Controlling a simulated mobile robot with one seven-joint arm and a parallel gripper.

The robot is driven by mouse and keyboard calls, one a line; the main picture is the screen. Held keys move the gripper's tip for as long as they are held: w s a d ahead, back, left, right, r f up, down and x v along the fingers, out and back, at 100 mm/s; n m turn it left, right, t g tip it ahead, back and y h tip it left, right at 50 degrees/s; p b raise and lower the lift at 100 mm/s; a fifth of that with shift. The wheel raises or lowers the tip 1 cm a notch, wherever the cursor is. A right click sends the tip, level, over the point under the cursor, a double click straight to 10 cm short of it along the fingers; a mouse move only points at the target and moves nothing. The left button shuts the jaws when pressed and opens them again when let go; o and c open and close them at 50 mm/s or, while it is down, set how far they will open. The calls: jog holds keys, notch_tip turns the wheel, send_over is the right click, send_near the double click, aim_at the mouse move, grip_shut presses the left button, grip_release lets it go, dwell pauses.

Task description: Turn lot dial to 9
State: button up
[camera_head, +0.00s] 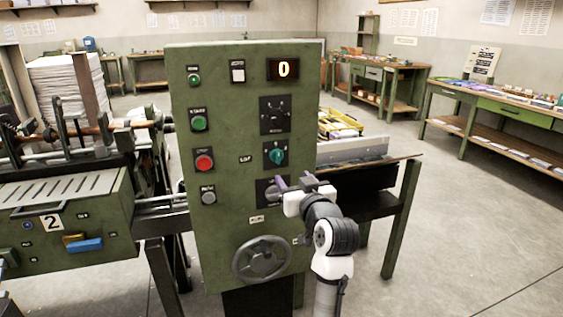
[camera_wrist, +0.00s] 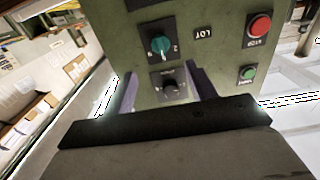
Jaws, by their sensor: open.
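The lot dial is a teal knob (camera_head: 276,156) on a dark plate, right of the LOT label on the green panel (camera_head: 225,120). The wrist view is upside down and shows the teal knob (camera_wrist: 160,46) near the top, beyond my fingertips. A lit display (camera_head: 284,69) reads 0. My gripper (camera_head: 296,183) is open and empty, with purple fingers, in front of the panel below the teal knob in the head view. In the wrist view, my gripper's fingers (camera_wrist: 165,85) frame the upper black dial (camera_wrist: 168,88). I see no contact with any knob.
The upper black dial (camera_head: 275,115) is above the lot dial; another dial (camera_head: 268,192) is below, partly hidden by my gripper. Green (camera_head: 199,120) and red (camera_head: 204,161) buttons are to the left. A handwheel (camera_head: 262,259) is low on the panel. Floor at right is clear.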

aim_at(279, 159)
jog(key=p+x, duration=0.2)
jog(key=x, duration=0.9)
jog(key=shift+w+a, duration=0.1)
jog(key=shift+w, duration=0.1)
jog(key=shift+c, duration=0.2)
jog(key=c, duration=0.9)
